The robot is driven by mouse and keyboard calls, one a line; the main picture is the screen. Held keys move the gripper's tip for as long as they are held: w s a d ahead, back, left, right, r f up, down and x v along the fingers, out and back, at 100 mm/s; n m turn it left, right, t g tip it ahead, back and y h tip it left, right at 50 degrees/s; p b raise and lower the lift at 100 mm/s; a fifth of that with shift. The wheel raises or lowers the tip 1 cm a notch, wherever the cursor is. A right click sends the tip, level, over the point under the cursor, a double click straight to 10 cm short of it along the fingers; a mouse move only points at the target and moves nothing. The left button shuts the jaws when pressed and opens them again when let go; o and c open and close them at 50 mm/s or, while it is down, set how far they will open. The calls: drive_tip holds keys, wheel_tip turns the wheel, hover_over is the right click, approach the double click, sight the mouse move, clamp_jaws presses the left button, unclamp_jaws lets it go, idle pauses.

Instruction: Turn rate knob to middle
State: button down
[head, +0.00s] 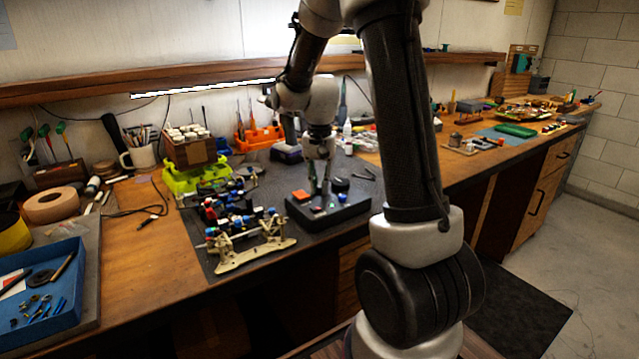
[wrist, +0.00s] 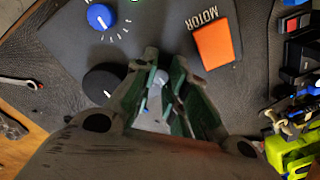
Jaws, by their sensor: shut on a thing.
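A black control box (head: 328,210) lies on the dark mat under my gripper (head: 320,190). In the wrist view my gripper (wrist: 163,66) is shut on a small pale grey part (wrist: 158,79), mostly hidden between the fingers. A blue knob (wrist: 101,17) with white tick marks stands apart from the fingers at the upper left; its label is cut off. A large black knob (wrist: 101,84) is left of the fingers, and an orange square button (wrist: 214,43) marked MOTOR is to the right. I cannot read which knob is the rate knob.
A car chassis (head: 262,243) with coloured parts lies left of the box, close by. A lime-green stand (head: 195,178) is behind it. A blue tray (head: 40,300) sits at the far left. Bare wooden bench (head: 160,255) shows between tray and mat.

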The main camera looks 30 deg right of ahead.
idle(0.4)
drive_tip(key=c, duration=1.7)
unclamp_jaws()
drive_tip(key=shift+o, duration=0.2)
wheel_tip(320, 180, up, 12)
drive_tip(key=n, duration=0.4)
hover_over(328, 203)
drive_tip(key=f, duration=0.2)
drive_tip(key=s+a+r+n+t, duration=0.2)
drive_tip(key=s, duration=0.7)
drive_tip(key=s+a+r+n+t, duration=0.2)
drive_tip(key=s+r, duration=0.1)
drive_tip(key=s, duration=0.5)
drive_tip(key=shift+s, duration=0.4)
